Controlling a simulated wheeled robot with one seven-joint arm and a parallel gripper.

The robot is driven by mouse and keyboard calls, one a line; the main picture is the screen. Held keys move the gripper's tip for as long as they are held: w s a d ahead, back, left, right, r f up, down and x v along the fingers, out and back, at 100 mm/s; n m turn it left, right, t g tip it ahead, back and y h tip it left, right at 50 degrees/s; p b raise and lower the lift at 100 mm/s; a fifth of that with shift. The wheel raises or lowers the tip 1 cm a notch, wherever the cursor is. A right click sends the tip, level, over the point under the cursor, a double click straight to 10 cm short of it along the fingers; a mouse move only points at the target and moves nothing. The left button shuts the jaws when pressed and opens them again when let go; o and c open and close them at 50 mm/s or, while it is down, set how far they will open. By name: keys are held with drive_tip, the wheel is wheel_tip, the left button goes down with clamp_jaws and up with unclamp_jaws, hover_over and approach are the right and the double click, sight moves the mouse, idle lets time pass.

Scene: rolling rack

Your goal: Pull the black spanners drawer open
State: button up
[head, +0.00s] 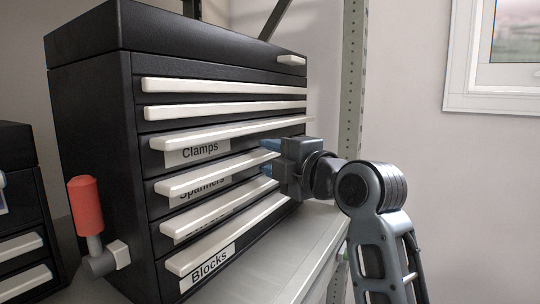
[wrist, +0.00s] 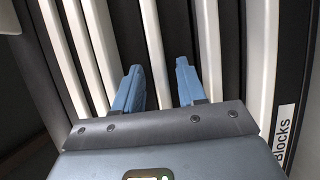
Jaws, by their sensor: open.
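The black spanners drawer (head: 218,171) is in the black tool chest. It looks shut, with a long white bar handle (head: 205,178) and a partly covered "Spanners" label (head: 201,188). My gripper (head: 268,157) is at the right end of this handle, its blue fingers open, one above and one below the bar. In the wrist view my gripper (wrist: 158,85) is open, and the spanners handle (wrist: 154,45) runs between the fingers, apart from both. How deep the fingers reach past the bar is hard to tell.
The clamps drawer handle (head: 225,133) is just above, and an unread drawer's handle (head: 220,217) just below. The blocks drawer (head: 212,265) is lowest. A red-handled tool (head: 86,205) hangs on the chest's left side. The grey shelf (head: 290,255) in front is clear.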

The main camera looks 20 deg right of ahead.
drive_tip(key=shift+w, duration=0.25)
clamp_jaws()
idle(0.5)
